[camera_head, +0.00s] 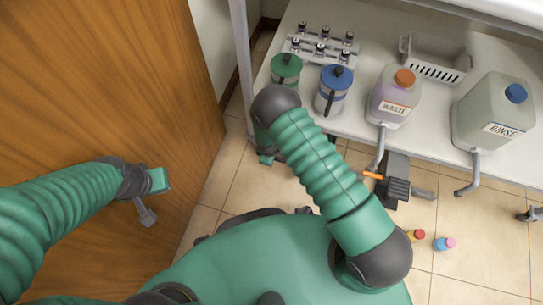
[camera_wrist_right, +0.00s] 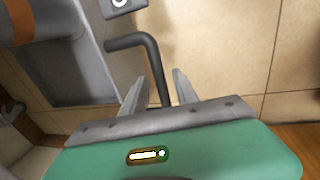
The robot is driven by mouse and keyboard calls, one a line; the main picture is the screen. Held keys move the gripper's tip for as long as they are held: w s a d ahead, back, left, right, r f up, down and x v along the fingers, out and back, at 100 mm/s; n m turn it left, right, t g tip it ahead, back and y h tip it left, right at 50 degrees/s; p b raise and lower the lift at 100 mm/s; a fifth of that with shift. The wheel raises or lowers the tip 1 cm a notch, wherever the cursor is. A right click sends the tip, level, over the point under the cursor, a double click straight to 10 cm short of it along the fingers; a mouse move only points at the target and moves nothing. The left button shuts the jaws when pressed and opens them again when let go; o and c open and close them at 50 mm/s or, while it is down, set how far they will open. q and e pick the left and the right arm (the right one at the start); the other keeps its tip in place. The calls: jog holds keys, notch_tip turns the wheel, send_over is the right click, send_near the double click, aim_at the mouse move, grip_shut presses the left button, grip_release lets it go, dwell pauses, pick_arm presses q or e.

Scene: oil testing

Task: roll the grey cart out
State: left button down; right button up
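The light grey cart (camera_head: 370,128) stands at the upper right in the head view, with a grey upright (camera_head: 241,60) at its left end and a caster (camera_head: 530,215) at the far right. My right gripper (camera_wrist_right: 157,78) has its two fingers apart. A dark bent bar (camera_wrist_right: 131,40) runs down between or behind them; I cannot tell whether they touch it. In the head view, only a bit of the right gripper (camera_head: 266,158) shows past my forearm, by the cart's near left corner. My left gripper (camera_head: 158,180) is at the wooden door; its fingers are not clear.
The wooden door (camera_head: 120,70) fills the left, with a grey handle (camera_head: 146,212). The cart carries a waste jug (camera_head: 393,97), a rinse jug (camera_head: 493,110), a white basket (camera_head: 435,60), green and blue-lidded jars and a vial rack.

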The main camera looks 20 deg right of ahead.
grip_shut()
dwell(1.2)
